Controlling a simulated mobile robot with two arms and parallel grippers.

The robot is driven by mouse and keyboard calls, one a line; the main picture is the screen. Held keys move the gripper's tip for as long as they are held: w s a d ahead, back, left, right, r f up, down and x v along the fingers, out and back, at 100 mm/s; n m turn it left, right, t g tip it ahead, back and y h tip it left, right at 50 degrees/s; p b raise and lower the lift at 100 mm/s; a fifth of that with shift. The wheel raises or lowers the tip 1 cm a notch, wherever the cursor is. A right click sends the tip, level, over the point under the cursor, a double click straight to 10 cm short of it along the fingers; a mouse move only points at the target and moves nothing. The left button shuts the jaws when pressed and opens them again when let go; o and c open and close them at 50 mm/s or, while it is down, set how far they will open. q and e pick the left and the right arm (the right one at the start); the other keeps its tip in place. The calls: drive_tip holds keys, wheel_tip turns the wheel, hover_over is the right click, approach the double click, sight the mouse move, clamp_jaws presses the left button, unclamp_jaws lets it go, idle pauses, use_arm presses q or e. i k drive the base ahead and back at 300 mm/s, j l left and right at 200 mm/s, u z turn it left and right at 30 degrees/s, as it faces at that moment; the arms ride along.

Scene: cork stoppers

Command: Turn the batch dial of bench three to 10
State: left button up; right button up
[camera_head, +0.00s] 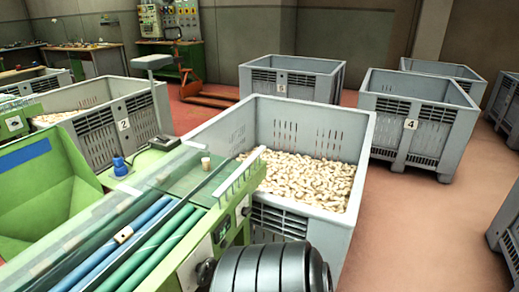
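A green bench (188,268) with blue and green rollers fills the lower left. Its front side carries pale panels with small fittings. One dark round fitting (222,229) sits on a panel there and looks like a dial, but its marks are too small to read. A second small fitting (244,210) is further along the same side. I cannot read a bench number, so I cannot tell whether this is bench three. A dark ribbed rounded part at the bottom centre hides the lower front of the bench. No gripper fingers show in this view.
A grey crate (358,127) of cork stoppers (300,178) stands against the bench's far end. Crate 2 (97,143) is behind the bench, crate 4 (395,140) at the right, another crate (307,86) behind. The red floor (420,225) at right is clear.

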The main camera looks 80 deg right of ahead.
sight(245, 212)
drive_tip(key=z, duration=2.5)
drive_tip(key=i+l+u, duration=0.1)
drive_tip(key=u, duration=0.65)
drive_tip(key=i+l+u, duration=0.1)
drive_tip(key=l+u, duration=0.25)
drive_tip(key=l, duration=0.75)
drive_tip(key=l+u, duration=0.35)
drive_tip(key=l, duration=0.7)
